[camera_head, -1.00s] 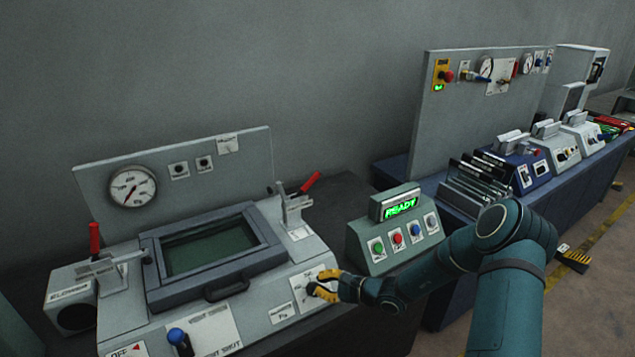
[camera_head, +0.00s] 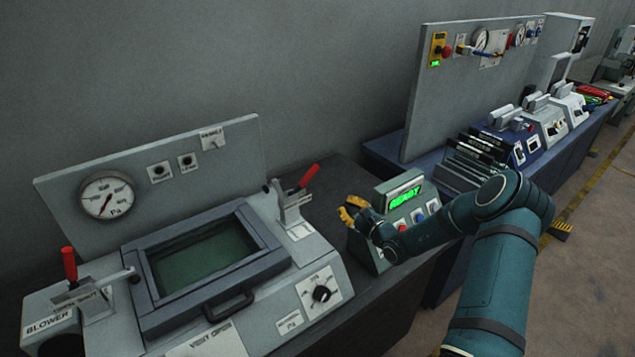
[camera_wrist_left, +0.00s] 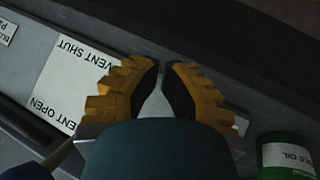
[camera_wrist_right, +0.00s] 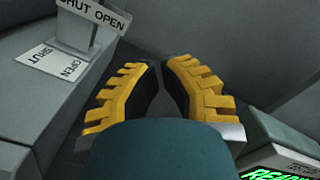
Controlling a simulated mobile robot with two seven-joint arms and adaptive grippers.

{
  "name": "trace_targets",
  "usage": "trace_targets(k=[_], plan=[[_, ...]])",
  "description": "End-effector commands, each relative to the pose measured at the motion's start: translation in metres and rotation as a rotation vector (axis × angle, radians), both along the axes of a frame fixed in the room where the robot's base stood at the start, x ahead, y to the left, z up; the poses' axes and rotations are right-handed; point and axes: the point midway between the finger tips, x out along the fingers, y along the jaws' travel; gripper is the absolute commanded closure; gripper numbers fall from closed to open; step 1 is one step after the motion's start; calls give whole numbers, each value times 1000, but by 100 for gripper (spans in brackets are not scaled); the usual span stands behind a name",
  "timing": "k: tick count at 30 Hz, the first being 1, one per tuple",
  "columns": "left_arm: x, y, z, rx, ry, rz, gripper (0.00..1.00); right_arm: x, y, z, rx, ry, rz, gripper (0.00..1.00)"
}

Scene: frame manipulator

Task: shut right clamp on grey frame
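In the head view the grey frame (camera_head: 273,262) lies flat around a dark green screen (camera_head: 200,255). The right clamp (camera_head: 291,207) stands at its right back corner, its red handle (camera_head: 309,175) slanting up to the right. Its post (camera_wrist_right: 75,28) and SHUT/OPEN labels show at upper left in the right wrist view. My right gripper (camera_head: 350,212) is empty, right of the clamp and apart from it; its fingertips nearly meet in the right wrist view (camera_wrist_right: 161,66). My left gripper (camera_wrist_left: 160,66) is empty, fingertips nearly together, over the VENT SHUT/OPEN label.
The left clamp (camera_head: 85,300) has an upright red handle. A knob (camera_head: 321,294) sits on the front right panel. A READY box (camera_head: 404,194) stands close behind my right gripper. A green oil can (camera_wrist_left: 286,157) is near my left gripper.

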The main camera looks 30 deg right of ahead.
Motion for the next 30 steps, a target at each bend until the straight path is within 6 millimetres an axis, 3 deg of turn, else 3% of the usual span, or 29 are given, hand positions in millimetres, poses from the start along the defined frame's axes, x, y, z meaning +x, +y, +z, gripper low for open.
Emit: trace_targets(k=[8, 21, 30], plan=[[0, 0, 2, 0, 0, 0, 100, 20, 3, 1, 0, -1, 2, 100], [0, 0, 7, 0, 0, -1, 100, 100, 12, 4, 0, -1, 2, 100], [1, 0, 18, -1, 0, -3, 100, 104, 32, 31, 1, 2, 0, 100]])
